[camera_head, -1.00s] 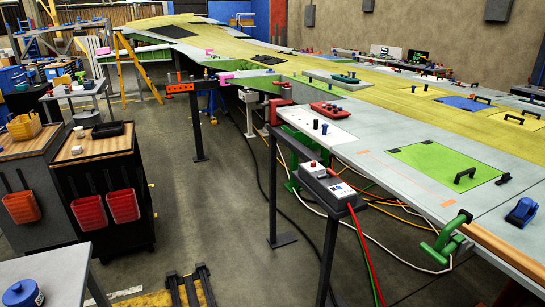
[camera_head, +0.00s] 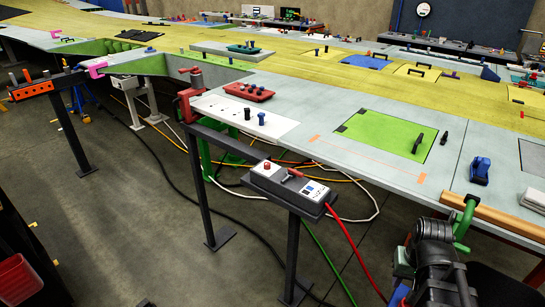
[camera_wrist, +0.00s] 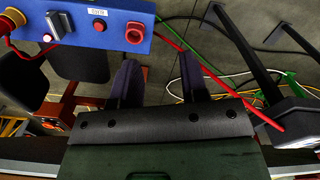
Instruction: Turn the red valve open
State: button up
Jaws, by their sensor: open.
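A red lever-like handle (camera_head: 291,174), possibly the red valve, sits on a dark box (camera_head: 270,184) on a stand. It lies roughly flat across the box top, beside a red button (camera_head: 267,166); which setting it is in I cannot tell. In the wrist view, my gripper (camera_wrist: 162,75) is open and empty, with dark floor between its fingers. It is apart from the box, whose dark edge (camera_wrist: 292,118) shows at the right. In the head view, my arm is at lower right; the fingertips cannot be made out.
The long wing panel (camera_head: 375,165) runs behind the box. A red clamp (camera_head: 188,95) holds its edge, and a green clamp (camera_head: 464,215) is near my arm. A red hose (camera_head: 352,245) and several cables trail below.

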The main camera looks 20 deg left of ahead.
jog(key=w+a+r+n+p, duration=0.3)
jog(key=w+a+r+p, duration=0.35)
jog(key=a, duration=0.35)
jog(key=w+a+r+n+p, duration=0.3)
jog(key=w+a+r+p, duration=0.3)
jog(key=a, duration=0.4)
notch_tip(320, 180, up, 4)
jog(key=r+n+p, duration=0.1)
jog(key=n+p, duration=0.2)
jog(key=n, duration=0.5)
send_over(296, 171)
notch_tip(296, 171, down, 12)
jog(key=b, duration=1.1)
jog(key=shift+w+r, duration=0.1)
jog(key=shift+r, duration=0.3)
grip_shut()
